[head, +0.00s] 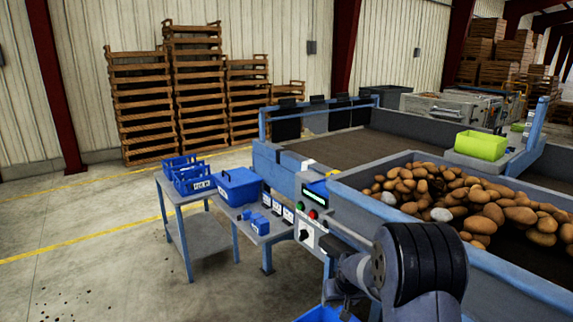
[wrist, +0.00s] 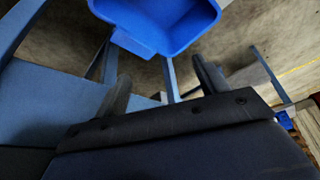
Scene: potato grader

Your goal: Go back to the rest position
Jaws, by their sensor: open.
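My gripper (wrist: 162,85) shows in the wrist view with its two dark fingers apart and nothing between them. A blue bin (wrist: 165,25) lies beyond the fingertips, apart from them. In the head view my arm is at the bottom right, beside the grader's control panel, and its end is mostly hidden. Part of a blue bin (head: 322,314) shows at the bottom edge below the arm.
The grader belt carries a pile of potatoes (head: 480,200) at the right, with a green bin (head: 481,145) behind it. A control panel (head: 312,215) stands left of my arm. A side table (head: 190,225) holds blue boxes (head: 240,186). Floor at left is clear.

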